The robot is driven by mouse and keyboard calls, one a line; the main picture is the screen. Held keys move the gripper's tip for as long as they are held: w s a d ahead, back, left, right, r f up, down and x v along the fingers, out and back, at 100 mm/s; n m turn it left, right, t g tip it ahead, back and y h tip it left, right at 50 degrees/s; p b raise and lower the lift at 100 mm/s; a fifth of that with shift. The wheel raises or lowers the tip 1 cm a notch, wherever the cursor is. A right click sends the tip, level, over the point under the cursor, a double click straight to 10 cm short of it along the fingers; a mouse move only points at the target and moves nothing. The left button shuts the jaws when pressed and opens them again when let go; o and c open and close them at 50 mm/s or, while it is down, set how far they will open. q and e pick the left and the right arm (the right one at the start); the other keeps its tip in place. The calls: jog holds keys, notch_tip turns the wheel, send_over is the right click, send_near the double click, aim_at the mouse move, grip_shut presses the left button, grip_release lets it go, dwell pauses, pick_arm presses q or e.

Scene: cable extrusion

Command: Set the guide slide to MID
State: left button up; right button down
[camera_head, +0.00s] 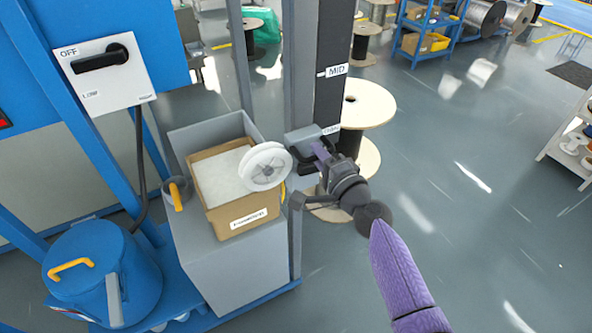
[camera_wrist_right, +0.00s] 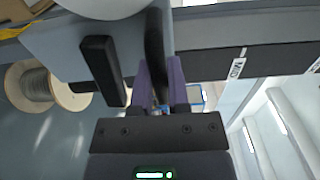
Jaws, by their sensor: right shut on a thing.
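The guide slide (camera_head: 303,138) is a grey block on a dark upright rail (camera_head: 330,95), with a white wheel at its left. It sits low on the rail, clearly below the white MID label (camera_head: 336,71) and beside a lower label that I cannot read surely. My right gripper (camera_head: 322,155) is at the slide's front, shut on its dark handle. In the right wrist view, the purple fingers (camera_wrist_right: 161,85) close about the black handle bar (camera_wrist_right: 155,45), and the MID label (camera_wrist_right: 237,66) shows to the right along the rail. My left gripper is not in view.
A cardboard box (camera_head: 236,220) stands on a grey cabinet left of the slide. A blue drum (camera_head: 105,270) and a switch panel (camera_head: 105,72) are further left. A wooden spool (camera_head: 368,112) stands behind the rail. Open floor lies to the right.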

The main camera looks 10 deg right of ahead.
dwell(0.4)
jog(key=shift+r+p, duration=3.85)
jog(key=shift+r, duration=0.5)
notch_tip(320, 180, up, 7)
jog(key=p, duration=0.6)
jog(key=shift+f, duration=0.2)
jog(key=shift+c, duration=2.4)
grip_release()
jog(key=shift+f, duration=0.15)
